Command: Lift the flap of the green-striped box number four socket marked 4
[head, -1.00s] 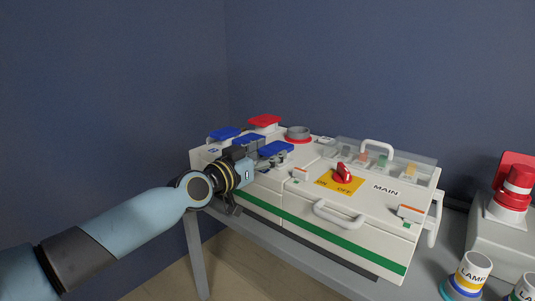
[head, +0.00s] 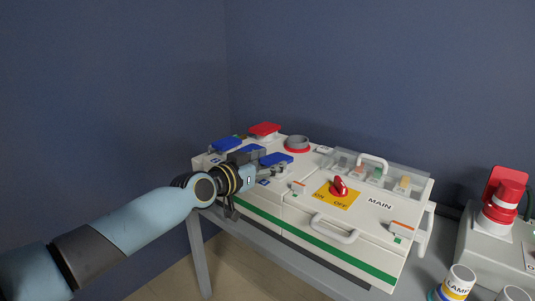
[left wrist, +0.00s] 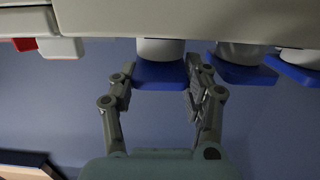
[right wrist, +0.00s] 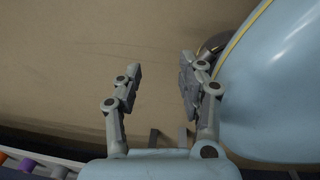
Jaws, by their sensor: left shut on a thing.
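The box (head: 345,248) is white with a green stripe and stands on a table. Its left part carries several sockets with blue flaps. My left gripper (head: 270,171) is at the blue flap (head: 276,159) nearest the box front. In the left wrist view the left gripper (left wrist: 160,72) is shut on that blue flap (left wrist: 160,77), one finger at each side. The flap lies against its white socket body; I cannot read a 4 on it. The arm hides part of the sockets. My right gripper (right wrist: 160,70) is open and empty; it shows only in the right wrist view.
A red MAIN switch (head: 339,187) and a front handle (head: 334,230) are to the right. A red lamp (head: 503,200) stands at far right.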

